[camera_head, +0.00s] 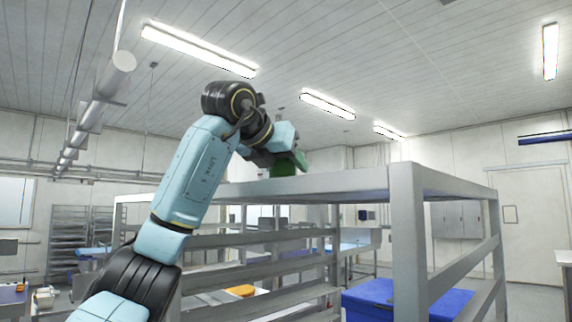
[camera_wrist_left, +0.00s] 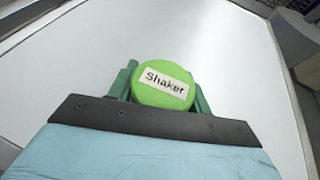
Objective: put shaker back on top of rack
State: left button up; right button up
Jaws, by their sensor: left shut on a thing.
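The shaker (camera_wrist_left: 163,88) has a round green top with a white label reading "Shaker". It shows between the green fingers of my left gripper (camera_wrist_left: 163,92) in the left wrist view, and the gripper is shut on it. In the head view my left gripper (camera_head: 290,163) is at the top of the rack (camera_head: 330,184), over its flat surface. The green of the shaker and the fingers run together there, and I cannot tell whether the shaker touches the surface. The rack's top looks bare around the gripper in the left wrist view. My right gripper is not in view.
The rack is a grey metal frame with several side rails. A blue bin (camera_head: 385,298) is low inside or behind it. Ceiling lamps (camera_head: 200,50) and a pipe (camera_head: 100,100) hang overhead. The rack top has free room around the shaker.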

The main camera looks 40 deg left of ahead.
pick_arm(q)
jog(key=shift+f, duration=0.1)
jog(key=o, duration=1)
jog(key=shift+o, duration=0.2)
jog(key=shift+s+r, duration=0.15)
jog(key=shift+r, duration=0.05)
jog(key=b+v, duration=0.2)
jog(key=v, duration=0.8)
jog(key=shift+b+v, duration=0.3)
jog(key=shift+v, duration=0.5)
